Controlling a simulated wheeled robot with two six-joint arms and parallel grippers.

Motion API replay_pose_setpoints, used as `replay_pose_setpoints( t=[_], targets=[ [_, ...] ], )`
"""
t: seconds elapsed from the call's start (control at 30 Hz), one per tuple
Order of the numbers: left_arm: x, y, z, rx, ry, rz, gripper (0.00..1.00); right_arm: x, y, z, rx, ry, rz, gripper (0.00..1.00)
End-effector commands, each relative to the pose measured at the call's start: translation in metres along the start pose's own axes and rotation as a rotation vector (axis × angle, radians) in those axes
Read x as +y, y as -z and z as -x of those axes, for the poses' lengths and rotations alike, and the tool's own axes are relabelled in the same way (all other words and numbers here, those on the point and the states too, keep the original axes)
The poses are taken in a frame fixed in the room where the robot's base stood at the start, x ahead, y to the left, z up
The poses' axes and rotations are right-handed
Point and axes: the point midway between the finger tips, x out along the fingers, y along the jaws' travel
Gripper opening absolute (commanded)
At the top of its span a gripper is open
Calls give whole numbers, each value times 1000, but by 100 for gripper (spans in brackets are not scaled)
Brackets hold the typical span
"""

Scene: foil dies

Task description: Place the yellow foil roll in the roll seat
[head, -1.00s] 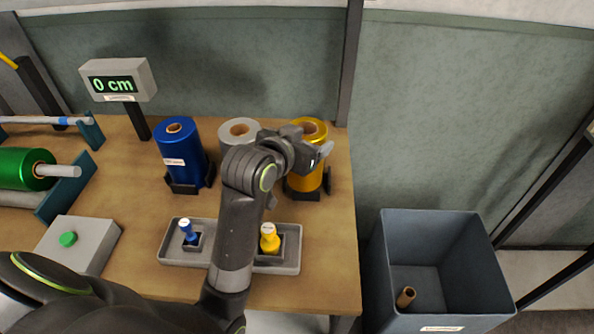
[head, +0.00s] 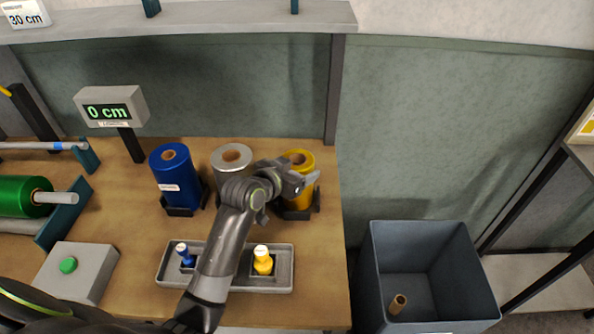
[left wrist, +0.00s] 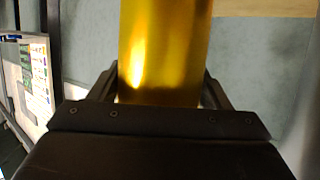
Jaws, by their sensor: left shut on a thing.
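The yellow foil roll (head: 297,164) stands upright in a black holder (head: 301,214) at the right end of the roll row. My left gripper (head: 304,184) is shut on it at the side. In the left wrist view the shiny yellow roll (left wrist: 165,50) fills the space between the fingers of my left gripper (left wrist: 160,88). The roll's lower part is partly hidden by the gripper. A teal bracket (head: 64,213) holds a green roll (head: 22,197) on a rod at the left; I cannot tell whether it is the roll seat. My right gripper is not in view.
A blue roll (head: 172,180) and a silver roll (head: 232,158) stand left of the yellow one. A grey tray (head: 222,287) with blue and yellow small pieces lies in front, below my arm. A bin (head: 425,235) stands right of the table. A display (head: 111,107) reads 0 cm.

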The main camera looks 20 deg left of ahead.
Motion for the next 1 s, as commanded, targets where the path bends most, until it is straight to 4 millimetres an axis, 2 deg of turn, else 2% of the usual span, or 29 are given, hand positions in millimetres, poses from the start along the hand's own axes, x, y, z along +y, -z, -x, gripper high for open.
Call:
replay_pose_setpoints(
  t=[0.1, 0.47, 0.5, 0.63, 0.67, 1.0],
  targets=[
    [0, -7, -3, 5, 0, 1, 34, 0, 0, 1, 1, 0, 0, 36],
    [0, -10, -5, 5, 1, 0, 34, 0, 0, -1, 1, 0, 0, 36],
    [0, -12, -5, 1, 1, 0, 72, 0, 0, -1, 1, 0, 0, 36],
    [0, -12, -5, 1, 1, 0, 90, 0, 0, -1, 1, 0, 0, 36],
    [0, -12, -5, 1, 1, 0, 93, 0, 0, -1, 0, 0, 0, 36],
    [0, -7, -3, 2, 1, 0, 93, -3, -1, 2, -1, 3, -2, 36]
  ],
)
